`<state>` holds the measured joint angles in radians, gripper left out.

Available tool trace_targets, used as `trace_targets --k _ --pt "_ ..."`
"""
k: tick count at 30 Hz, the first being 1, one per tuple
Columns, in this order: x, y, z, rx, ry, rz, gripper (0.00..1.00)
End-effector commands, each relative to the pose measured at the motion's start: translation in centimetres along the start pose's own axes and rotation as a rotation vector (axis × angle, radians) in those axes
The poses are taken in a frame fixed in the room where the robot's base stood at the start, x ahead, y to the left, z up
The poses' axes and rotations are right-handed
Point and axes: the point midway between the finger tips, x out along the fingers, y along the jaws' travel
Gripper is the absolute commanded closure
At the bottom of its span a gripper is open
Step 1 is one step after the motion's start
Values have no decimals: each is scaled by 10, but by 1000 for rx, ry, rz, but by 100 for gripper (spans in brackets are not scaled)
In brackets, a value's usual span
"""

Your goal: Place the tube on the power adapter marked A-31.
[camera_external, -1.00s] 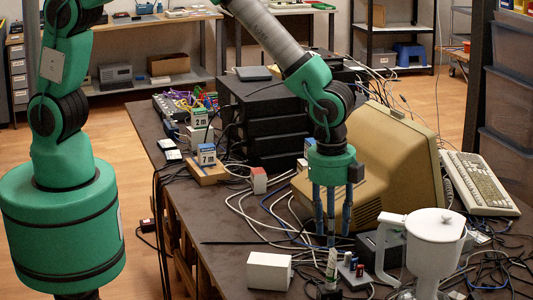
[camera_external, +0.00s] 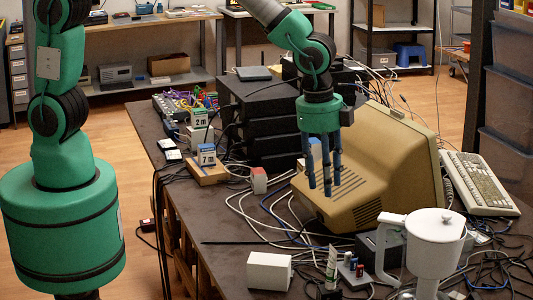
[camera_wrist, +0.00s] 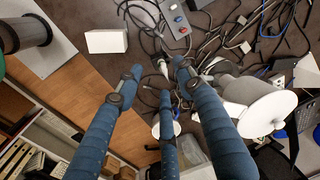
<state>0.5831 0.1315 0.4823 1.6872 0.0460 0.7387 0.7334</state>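The white tube (camera_external: 331,267) stands near the front of the dark table, with its lower end at a small black block (camera_external: 330,292). I cannot read any A-31 mark on this block, nor tell for sure whether the tube rests on it or behind it. In the wrist view the tube (camera_wrist: 162,67) shows small, below and between the fingertips. My gripper (camera_external: 322,193) is above and behind the tube, in front of the beige monitor. Its blue fingers are spread and hold nothing; they also show apart in the wrist view (camera_wrist: 160,77).
A white box (camera_external: 269,272) lies left of the tube. A grey box with red and blue knobs (camera_external: 351,272) and a white jug (camera_external: 434,245) stand to the right. The beige monitor (camera_external: 385,165) stands behind. Loose cables cover much of the table.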

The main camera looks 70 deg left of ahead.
Motion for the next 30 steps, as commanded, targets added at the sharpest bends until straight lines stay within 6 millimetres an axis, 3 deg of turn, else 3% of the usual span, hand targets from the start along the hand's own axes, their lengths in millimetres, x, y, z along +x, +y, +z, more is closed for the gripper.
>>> trace_targets --k 1,6,14,21,30 --pt "-22 -7 16 -47 12 -14 62" --pt "-83 -17 69 -211 42 -47 62" --pt "-163 -12 153 -460 91 -98 62" --pt "-220 14 229 -686 140 -146 62" --pt "-268 66 313 -964 208 -208 62"
